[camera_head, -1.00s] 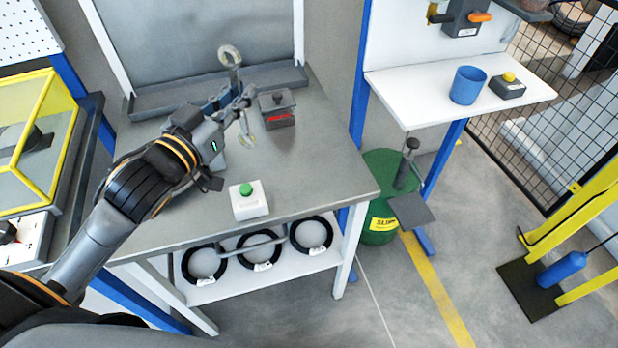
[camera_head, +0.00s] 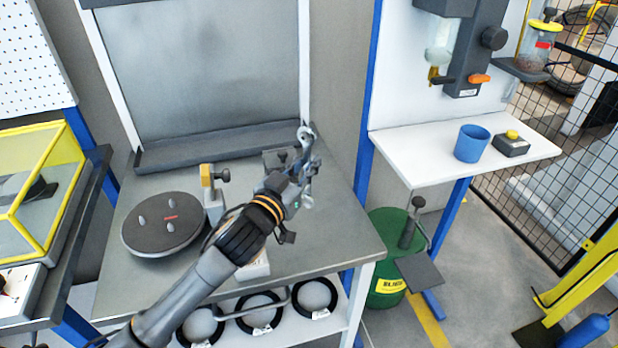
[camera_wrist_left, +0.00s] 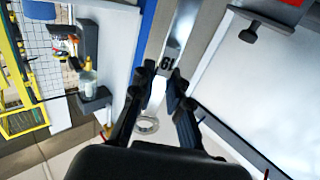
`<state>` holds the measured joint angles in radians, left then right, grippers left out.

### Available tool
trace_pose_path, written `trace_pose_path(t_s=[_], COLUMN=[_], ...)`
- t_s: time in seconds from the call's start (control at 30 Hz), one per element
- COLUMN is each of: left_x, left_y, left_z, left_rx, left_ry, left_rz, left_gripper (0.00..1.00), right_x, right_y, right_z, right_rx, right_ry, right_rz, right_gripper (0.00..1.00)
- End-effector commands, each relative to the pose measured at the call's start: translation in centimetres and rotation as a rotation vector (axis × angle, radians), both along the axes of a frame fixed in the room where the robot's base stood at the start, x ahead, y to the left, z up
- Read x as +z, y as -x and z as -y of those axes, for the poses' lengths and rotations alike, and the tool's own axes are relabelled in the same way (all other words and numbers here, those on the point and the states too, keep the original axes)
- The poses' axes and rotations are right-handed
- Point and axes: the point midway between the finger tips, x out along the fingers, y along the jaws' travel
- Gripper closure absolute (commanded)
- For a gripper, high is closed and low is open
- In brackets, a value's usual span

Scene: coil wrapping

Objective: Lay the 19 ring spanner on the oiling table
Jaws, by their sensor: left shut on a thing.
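The ring spanner (camera_head: 305,133) is a slim shiny metal tool with a ring end. My left gripper (camera_head: 304,176) is shut on its shaft and holds it roughly upright above the right part of the grey workbench (camera_head: 330,235). In the left wrist view the spanner (camera_wrist_left: 147,125) passes between the fingers (camera_wrist_left: 163,88), and a marking that reads as 19 upside down shows on the shaft. A white-topped table (camera_head: 410,147), which looks like the oiling table, stands to the right, apart from the spanner. My right gripper is out of view.
A blue cup (camera_head: 472,143) and a black box with a yellow button (camera_head: 511,144) stand on the white top, whose left part is clear. A dispenser (camera_head: 462,50) hangs above it. A green drum (camera_head: 385,228) stands below. A round turntable (camera_head: 163,240) sits on the workbench.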

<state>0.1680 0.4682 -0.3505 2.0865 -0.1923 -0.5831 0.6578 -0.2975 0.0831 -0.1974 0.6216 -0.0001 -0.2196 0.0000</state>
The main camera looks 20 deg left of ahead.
Motion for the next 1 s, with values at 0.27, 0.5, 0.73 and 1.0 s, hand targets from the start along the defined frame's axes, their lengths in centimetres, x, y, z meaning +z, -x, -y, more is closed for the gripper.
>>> trace_pose_path(t_s=[0.27, 0.5, 0.73, 1.0], left_x=[-3.6, -3.8, -4.1, -4.0], left_y=[-0.4, -0.4, -0.4, -0.4], left_z=[0.4, 0.4, 0.4, 0.4], left_rx=[-0.001, -0.001, -0.001, -0.001], left_ry=[0.001, 0.001, 0.0, 0.0], left_rz=[-0.002, -0.001, -0.003, -0.003], left_gripper=[1.0, 1.0, 0.69, 0.62], right_x=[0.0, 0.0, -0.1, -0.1], right_y=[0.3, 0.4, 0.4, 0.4], right_z=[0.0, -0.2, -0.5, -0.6], right_rx=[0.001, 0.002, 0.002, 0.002], right_ry=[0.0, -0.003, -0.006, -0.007], right_rz=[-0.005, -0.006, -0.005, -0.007], right_gripper=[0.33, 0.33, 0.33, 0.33])
